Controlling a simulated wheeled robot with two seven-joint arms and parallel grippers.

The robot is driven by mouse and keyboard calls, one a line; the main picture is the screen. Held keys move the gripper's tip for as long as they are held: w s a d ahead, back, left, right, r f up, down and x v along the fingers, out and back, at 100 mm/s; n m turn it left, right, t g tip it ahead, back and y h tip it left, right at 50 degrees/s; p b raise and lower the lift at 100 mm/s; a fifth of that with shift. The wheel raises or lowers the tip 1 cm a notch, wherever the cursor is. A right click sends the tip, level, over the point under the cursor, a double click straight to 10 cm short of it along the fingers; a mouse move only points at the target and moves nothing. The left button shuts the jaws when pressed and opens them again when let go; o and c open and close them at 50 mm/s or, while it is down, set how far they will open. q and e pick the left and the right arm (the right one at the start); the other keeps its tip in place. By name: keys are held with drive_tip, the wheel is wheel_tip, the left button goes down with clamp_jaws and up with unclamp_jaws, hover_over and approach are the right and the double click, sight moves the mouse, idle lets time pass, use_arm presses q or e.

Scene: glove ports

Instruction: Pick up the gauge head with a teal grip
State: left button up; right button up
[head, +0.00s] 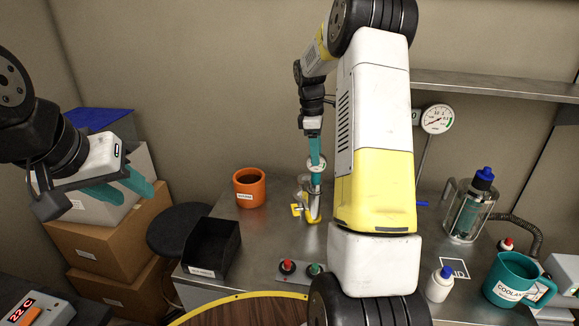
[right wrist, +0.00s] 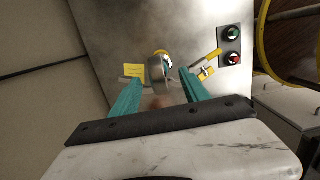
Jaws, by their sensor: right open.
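A small round silver-and-white head, likely the gauge head (head: 316,163), shows among my right gripper's teal fingers in the head view. In the right wrist view the round head (right wrist: 157,68) lies between and just beyond the open fingertips, with a gap on each side. A teal grip on it cannot be told apart from my teal fingers. My right gripper (head: 316,178) points down and is open; it also shows in the right wrist view (right wrist: 160,82). My left gripper (head: 133,192) is open and empty at the far left, away from the bench.
A yellow-handled fitting (head: 313,214) and yellow tag (head: 296,209) are below the right gripper. A dial gauge (head: 437,118), teal jug (head: 513,280) and white bottle (head: 440,285) are right.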

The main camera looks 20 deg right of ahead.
sight(317, 171)
drive_tip(key=f, duration=0.7)
drive_tip(key=shift+d+f, duration=0.25)
drive_tip(key=shift+d, duration=0.1)
clamp_jaws()
drive_tip(key=shift+r, duration=0.1)
